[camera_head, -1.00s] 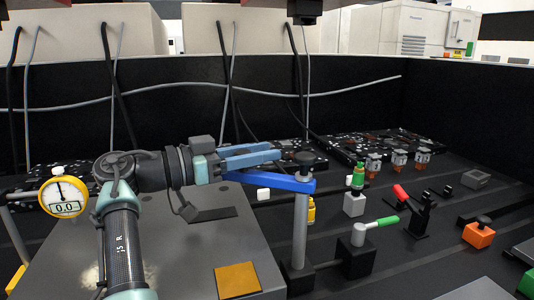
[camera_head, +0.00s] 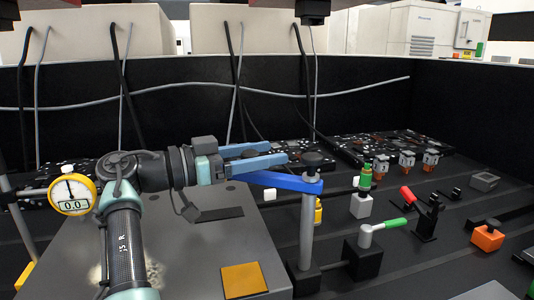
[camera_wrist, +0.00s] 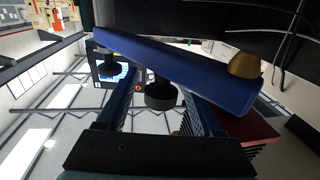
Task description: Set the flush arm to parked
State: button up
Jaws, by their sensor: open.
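The flush arm is a blue bar (camera_head: 285,181) pivoted on an upright grey post (camera_head: 307,230) with a dark knob (camera_head: 313,160) on top. It points left from the post, its far end partly hidden by my gripper. My gripper (camera_head: 281,152) is open, its two light-blue fingers pointing right, just above and beside the bar. In the wrist view the bar (camera_wrist: 180,70) runs diagonally across the fingertips, with a brass-coloured knob (camera_wrist: 245,65) near its right end. A black knob (camera_wrist: 160,95) shows between the fingers. I cannot tell whether the fingers touch anything.
A grey plate with an orange square (camera_head: 244,280) lies under my arm. Right of the post are a green-handled lever (camera_head: 388,224), a red-handled clamp (camera_head: 407,193), a green-topped bottle (camera_head: 365,178) and an orange block (camera_head: 487,237). A dark wall stands behind.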

jog(key=v, duration=1.2)
